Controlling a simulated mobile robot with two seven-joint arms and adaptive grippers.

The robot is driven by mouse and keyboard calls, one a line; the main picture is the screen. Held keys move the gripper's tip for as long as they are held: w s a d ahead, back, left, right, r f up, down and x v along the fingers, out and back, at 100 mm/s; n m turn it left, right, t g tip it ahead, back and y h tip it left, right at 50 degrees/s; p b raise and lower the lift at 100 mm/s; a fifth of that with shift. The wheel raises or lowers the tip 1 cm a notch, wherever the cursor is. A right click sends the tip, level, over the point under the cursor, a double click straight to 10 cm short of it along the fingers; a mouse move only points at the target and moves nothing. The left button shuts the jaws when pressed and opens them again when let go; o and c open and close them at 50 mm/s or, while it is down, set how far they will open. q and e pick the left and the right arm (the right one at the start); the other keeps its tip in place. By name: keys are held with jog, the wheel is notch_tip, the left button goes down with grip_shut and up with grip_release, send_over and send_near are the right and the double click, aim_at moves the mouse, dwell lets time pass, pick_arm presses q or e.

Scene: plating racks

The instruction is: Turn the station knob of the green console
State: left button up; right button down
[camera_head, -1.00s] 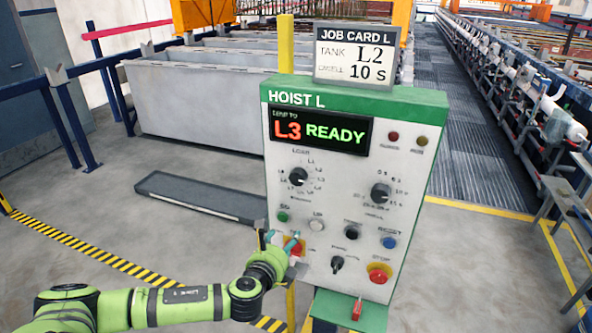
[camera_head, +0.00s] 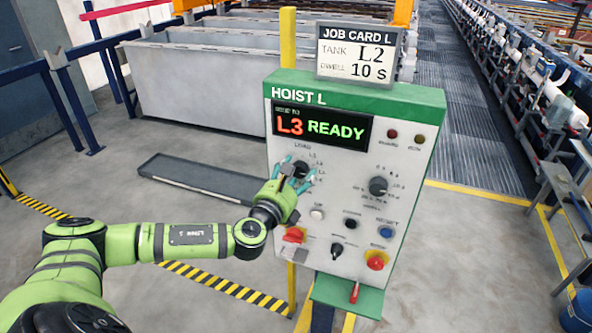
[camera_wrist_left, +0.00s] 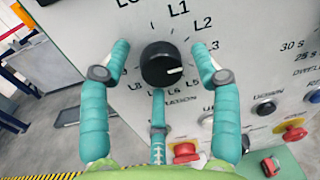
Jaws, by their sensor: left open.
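The green-topped console (camera_head: 420,110), labelled HOIST L, stands at centre right. Its display (camera_head: 320,126) reads L3 READY. The black station knob (camera_head: 301,167) is at the upper left of its panel, partly hidden by my gripper. In the left wrist view the knob (camera_wrist_left: 161,64) shows a white mark pointing right, with labels such as L1 and L2 around it. My left gripper (camera_head: 296,171) is open in front of the knob. Its teal fingers stand on both sides and below it; I cannot tell whether they touch. My right gripper is not in view.
A job card (camera_head: 358,53) above the console reads TANK L2, DWELL 10 S. A second dark knob (camera_head: 378,186), a blue button (camera_head: 386,231) and a red stop button (camera_head: 376,260) share the panel. A yellow post (camera_head: 287,40) stands behind the console.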

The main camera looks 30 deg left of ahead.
pick_arm(q)
jog(key=c, duration=1.1)
jog(key=shift+c, duration=0.2)
jog(key=n+b, duration=0.3)
jog(key=shift+f, duration=0.25)
jog(key=n+b, duration=0.4)
jog(key=n, duration=0.1)
jog(key=shift+n, duration=0.4)
jog(key=n+b, duration=0.2)
jog(key=n, duration=0.2)
jog(key=shift+r+n+t+y, duration=0.1)
jog(key=shift+n+t+y, duration=0.2)
jog(key=shift+n+y, duration=0.1)
jog(key=n+b, duration=0.1)
jog(key=n, duration=0.4)
jog(key=shift+r+y, duration=0.1)
jog(key=shift+y, duration=0.2)
